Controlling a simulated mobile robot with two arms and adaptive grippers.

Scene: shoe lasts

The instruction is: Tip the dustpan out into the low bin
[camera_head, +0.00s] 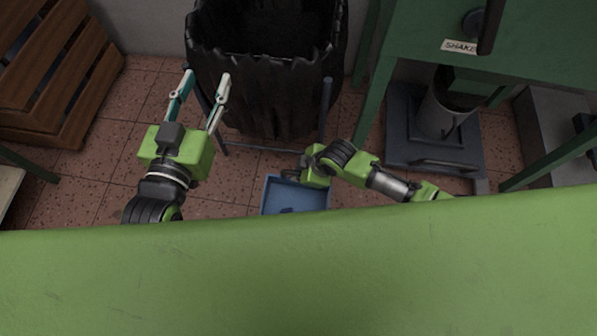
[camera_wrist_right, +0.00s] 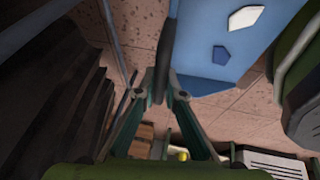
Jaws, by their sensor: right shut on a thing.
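The blue dustpan (camera_head: 270,200) is low in the middle of the head view, with a dark piece on it. In the right wrist view the dustpan (camera_wrist_right: 203,45) shows a pale piece and a dark blue piece on its surface. My right gripper (camera_head: 301,168) is shut on its dark handle (camera_wrist_right: 165,50). The low bin (camera_head: 270,105), dark and with a ragged rim, stands just beyond the dustpan; its inside is dark. My left gripper (camera_head: 206,78) is open and empty, by the bin's left side.
A wooden slatted stack (camera_head: 60,75) is at the far left. A green machine (camera_head: 540,50) with a grey base (camera_head: 405,125) stands on the right. Thin dark bars run beside the bin. Speckled tile floor (camera_head: 110,135) is clear around my left arm.

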